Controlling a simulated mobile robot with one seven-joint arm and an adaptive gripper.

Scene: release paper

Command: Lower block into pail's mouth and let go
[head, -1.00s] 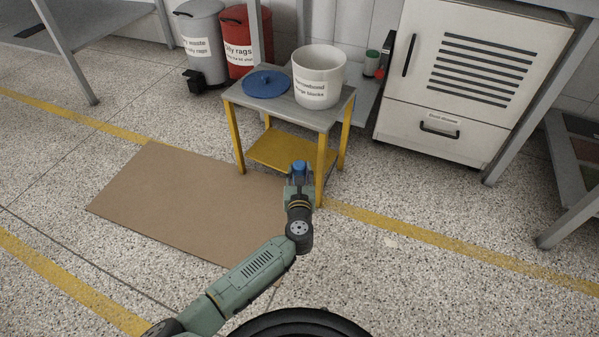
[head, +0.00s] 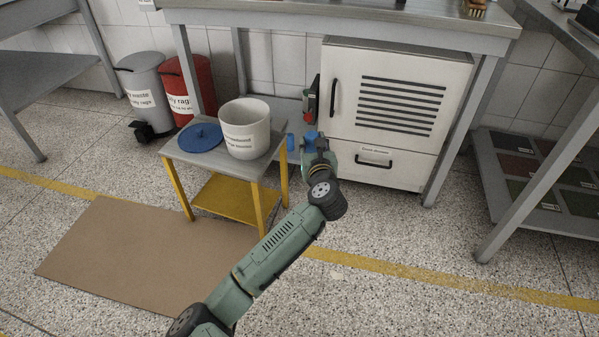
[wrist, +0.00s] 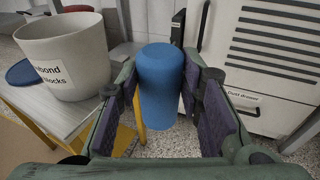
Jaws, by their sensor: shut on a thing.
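The white pail (head: 245,143) stands upright on the small table, its open mouth facing up and a printed label on its side. It also shows at the upper left in the wrist view (wrist: 62,42). My gripper (head: 316,150) is shut on the blue block (wrist: 160,82), a rounded cylinder standing upright between the finger pads. In the head view the block (head: 311,137) shows only as a small blue tip. My gripper is to the right of the pail, apart from it, and the block is not over its mouth. The pail's inside bottom is hidden.
A blue lid (head: 201,137) lies left of the pail on the yellow-legged table (head: 182,154). A white cabinet (head: 385,115) stands behind my gripper. A grey bin (head: 146,78) and a red bin (head: 190,88) stand at the back left. Cardboard (head: 140,255) lies on the floor.

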